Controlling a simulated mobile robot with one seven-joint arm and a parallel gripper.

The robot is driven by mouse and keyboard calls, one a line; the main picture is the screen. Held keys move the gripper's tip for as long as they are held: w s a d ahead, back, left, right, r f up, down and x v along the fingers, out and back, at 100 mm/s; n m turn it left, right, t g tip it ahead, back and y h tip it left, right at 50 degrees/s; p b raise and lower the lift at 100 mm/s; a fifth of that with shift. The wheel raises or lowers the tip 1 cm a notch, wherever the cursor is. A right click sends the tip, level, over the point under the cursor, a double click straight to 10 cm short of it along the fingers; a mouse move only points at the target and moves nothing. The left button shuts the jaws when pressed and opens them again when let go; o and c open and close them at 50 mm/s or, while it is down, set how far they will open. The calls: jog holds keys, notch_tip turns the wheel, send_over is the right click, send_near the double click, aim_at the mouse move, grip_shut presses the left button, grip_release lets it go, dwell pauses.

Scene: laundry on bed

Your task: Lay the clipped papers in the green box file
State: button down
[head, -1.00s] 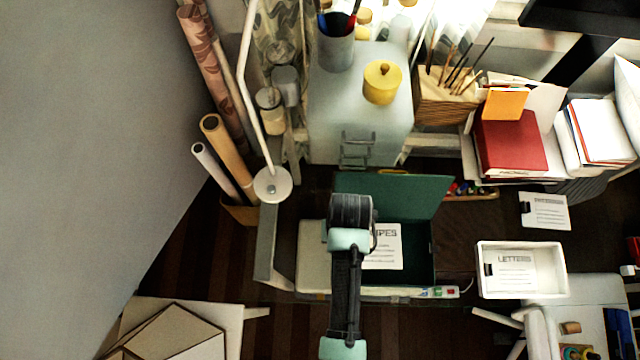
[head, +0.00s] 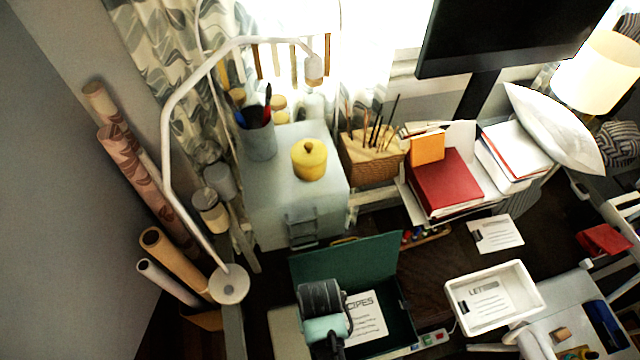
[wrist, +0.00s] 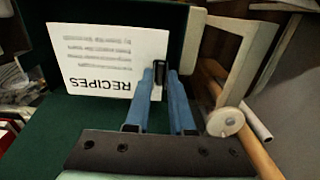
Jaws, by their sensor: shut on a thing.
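The green box file (head: 402,310) stands open on the dark desk, its lid (head: 345,258) raised at the back. The clipped papers (head: 367,318), a white sheet headed RECIPES, show over the inside of the box. In the wrist view the papers (wrist: 110,58) lie in front of the green interior, with a black clip at their edge. My gripper (wrist: 161,82) is shut on the papers at the clip, its blue fingers either side. In the head view my wrist hides the fingers and part of the papers. I cannot tell whether the papers touch the box floor.
A white tray (head: 452,290) with a sheet headed LETTERS stands right of the box. Another clipped sheet (head: 496,234) lies behind it. A white lamp base (head: 229,284) and upright paper rolls (head: 172,262) are on the left. A grey cabinet (head: 290,205) stands behind the lid.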

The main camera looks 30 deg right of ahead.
jog(key=shift+f+b, duration=2.1)
jog(key=shift+f, duration=0.95)
jog(key=c, duration=0.7)
grip_release()
jog(key=shift+r, duration=0.1)
notch_tip(320, 180, up, 13)
